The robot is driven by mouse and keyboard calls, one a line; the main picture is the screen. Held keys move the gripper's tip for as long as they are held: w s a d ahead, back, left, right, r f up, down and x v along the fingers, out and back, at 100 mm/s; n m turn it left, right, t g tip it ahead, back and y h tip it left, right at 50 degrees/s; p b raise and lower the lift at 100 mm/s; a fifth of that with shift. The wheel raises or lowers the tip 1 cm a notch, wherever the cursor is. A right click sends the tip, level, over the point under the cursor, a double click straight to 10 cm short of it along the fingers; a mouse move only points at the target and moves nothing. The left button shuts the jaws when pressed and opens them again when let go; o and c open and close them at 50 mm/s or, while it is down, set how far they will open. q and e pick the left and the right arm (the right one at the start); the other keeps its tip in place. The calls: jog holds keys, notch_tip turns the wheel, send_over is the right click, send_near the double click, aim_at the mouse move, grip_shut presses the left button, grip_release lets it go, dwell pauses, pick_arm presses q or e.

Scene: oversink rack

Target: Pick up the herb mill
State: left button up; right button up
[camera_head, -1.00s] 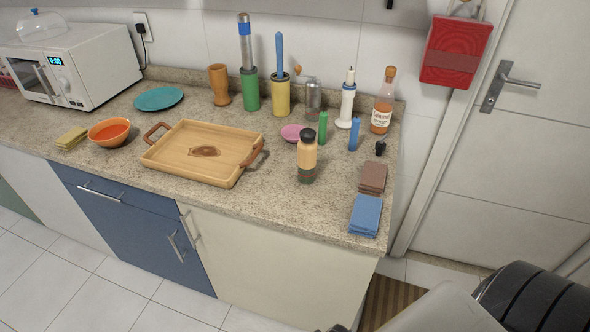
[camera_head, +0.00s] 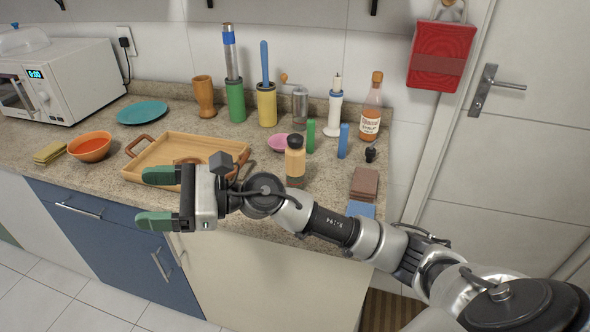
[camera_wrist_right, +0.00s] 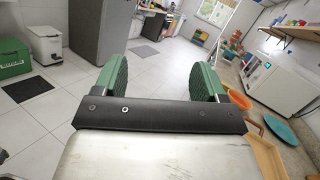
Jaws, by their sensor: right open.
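A small metal mill with a side crank and an orange-brown knob, which looks like the herb mill (camera_head: 300,104), stands upright at the back of the counter in the head view. It is between a yellow canister and a white-handled tool on a stand. My right gripper (camera_head: 157,198) is open and empty, with green fingertips pointing left. It is in front of the tray, well to the left of the mill and nearer to me. In the right wrist view the spread fingers (camera_wrist_right: 160,78) have only the room between them. My left gripper is not in view.
The wooden tray (camera_head: 160,156) lies near my gripper. Left of the tray is an orange bowl (camera_head: 90,147).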

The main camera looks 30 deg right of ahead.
jog(key=w+d+f+n+g+h, duration=0.3)
jog(key=n+h, duration=0.3)
jog(key=n, duration=0.2)
jog(key=n+h, duration=0.5)
jog(key=h, duration=1)
send_near(295, 136)
jog(key=x, duration=0.4)
jog(key=shift+s+a+f+p, duration=0.15)
jog(key=shift+f+p, duration=0.15)
jog(key=shift+f, duration=0.15)
jog(key=x, duration=0.3)
jog(key=p+x, duration=0.1)
jog(key=x, duration=0.1)
jog(key=shift+w+d+f, duration=0.25)
jog(key=shift+w+d, duration=0.05)
grip_shut()
